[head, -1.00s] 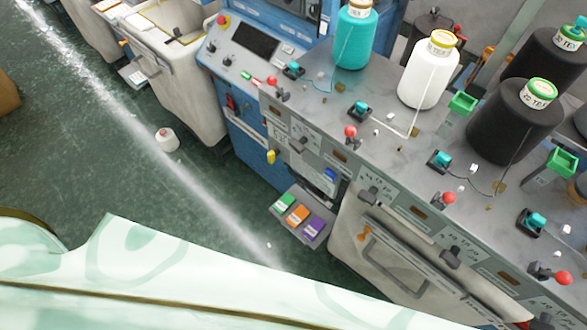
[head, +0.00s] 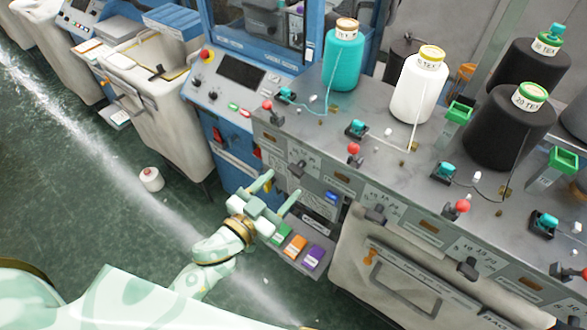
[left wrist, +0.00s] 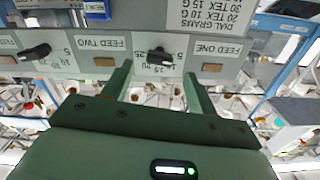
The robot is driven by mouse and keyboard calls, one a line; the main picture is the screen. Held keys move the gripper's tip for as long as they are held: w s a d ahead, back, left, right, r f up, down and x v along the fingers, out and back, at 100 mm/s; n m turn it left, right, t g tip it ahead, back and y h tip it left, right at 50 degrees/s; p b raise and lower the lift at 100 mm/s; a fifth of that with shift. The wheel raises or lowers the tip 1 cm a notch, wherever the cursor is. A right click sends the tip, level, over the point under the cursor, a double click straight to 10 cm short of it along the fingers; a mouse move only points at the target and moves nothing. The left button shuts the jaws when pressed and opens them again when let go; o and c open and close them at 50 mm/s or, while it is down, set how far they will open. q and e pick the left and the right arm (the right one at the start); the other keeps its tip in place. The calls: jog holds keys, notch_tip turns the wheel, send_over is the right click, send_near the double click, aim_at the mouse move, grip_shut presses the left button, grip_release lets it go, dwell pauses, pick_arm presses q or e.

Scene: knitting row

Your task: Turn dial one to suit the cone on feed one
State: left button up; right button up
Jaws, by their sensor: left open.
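Dial one (head: 298,168) is a black knob on the grey front panel. In the left wrist view, upside down, dial one (left wrist: 160,56) sits beside the FEED ONE label (left wrist: 218,48); its exact setting is hard to read. My left gripper (head: 282,184) is open just in front of it. In the wrist view the two fingers (left wrist: 155,78) stand on either side of the dial, empty; contact cannot be told. The teal cone (head: 343,62) stands at the left end of the machine top, its tag number unclear. My right gripper is out of view.
A DIAL GRAMS card (left wrist: 235,18) is beside the feed one panel. A second dial (head: 375,213) is farther right. A white cone (head: 418,88) and black cones (head: 508,128) stand on top.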

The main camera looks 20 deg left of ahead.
aim_at(293, 174)
pick_arm(q)
jog(key=x, duration=0.5)
jog(key=shift+w+d, duration=0.2)
jog(key=shift+w, duration=0.25)
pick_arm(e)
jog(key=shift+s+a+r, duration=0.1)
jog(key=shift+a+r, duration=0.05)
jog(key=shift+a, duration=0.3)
pick_arm(q)
jog(key=c, duration=1)
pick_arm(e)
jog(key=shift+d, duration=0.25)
